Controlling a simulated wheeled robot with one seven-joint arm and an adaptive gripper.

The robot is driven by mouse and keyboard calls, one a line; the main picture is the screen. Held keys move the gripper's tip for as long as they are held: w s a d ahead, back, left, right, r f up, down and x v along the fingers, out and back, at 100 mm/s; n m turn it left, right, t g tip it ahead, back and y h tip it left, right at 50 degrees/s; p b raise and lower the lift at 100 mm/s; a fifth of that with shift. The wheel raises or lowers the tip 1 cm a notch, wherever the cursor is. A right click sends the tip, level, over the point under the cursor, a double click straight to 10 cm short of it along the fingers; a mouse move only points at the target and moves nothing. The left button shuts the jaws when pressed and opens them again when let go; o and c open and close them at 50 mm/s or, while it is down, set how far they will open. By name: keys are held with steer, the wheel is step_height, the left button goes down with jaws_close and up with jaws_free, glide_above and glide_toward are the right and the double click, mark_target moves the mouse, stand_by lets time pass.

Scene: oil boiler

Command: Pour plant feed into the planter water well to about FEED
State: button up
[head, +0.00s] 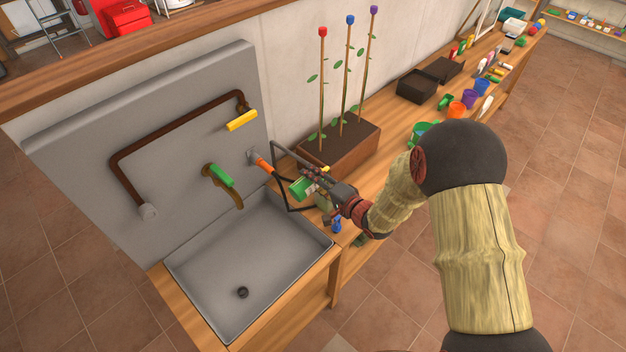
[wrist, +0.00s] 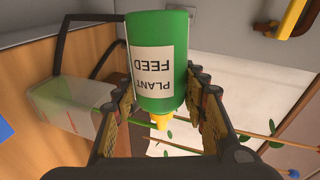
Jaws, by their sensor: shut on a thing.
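My gripper (wrist: 162,112) is shut on a green plant feed bottle (wrist: 172,40) with a white label and yellow nozzle. The bottle appears roughly on its side in the head view (head: 301,188), above the counter right of the sink. A clear container (wrist: 68,98), apparently the water well, is below the bottle, left of it in the wrist view. A green line marks it; I cannot read any FEED lettering. A thin green streak lies beside the nozzle; I cannot tell whether it is liquid. The brown planter (head: 346,150) with three staked plants stands behind my gripper.
A grey sink (head: 250,260) is left of my gripper, with a green-handled tap (head: 221,176) and an orange-handled fitting (head: 264,165) above it. Dark trays (head: 416,88) and coloured cups (head: 457,110) stand farther along the bench. The sink basin is empty.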

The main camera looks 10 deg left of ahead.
steer(key=shift+r+m+p, duration=0.15)
steer(key=shift+m+p, duration=0.15)
steer(key=shift+p, duration=0.25)
stand_by(2.5)
steer(key=f+n+b, duration=0.1)
steer(key=b, duration=0.1)
steer(key=shift+n+t+b, duration=0.3)
steer(key=shift+b, duration=0.05)
steer(key=shift+w+b, duration=0.1)
steer(key=shift+b, duration=0.85)
steer(key=shift+b, duration=0.4)
steer(key=shift+r+b, duration=0.15)
steer(key=shift+b, duration=0.5)
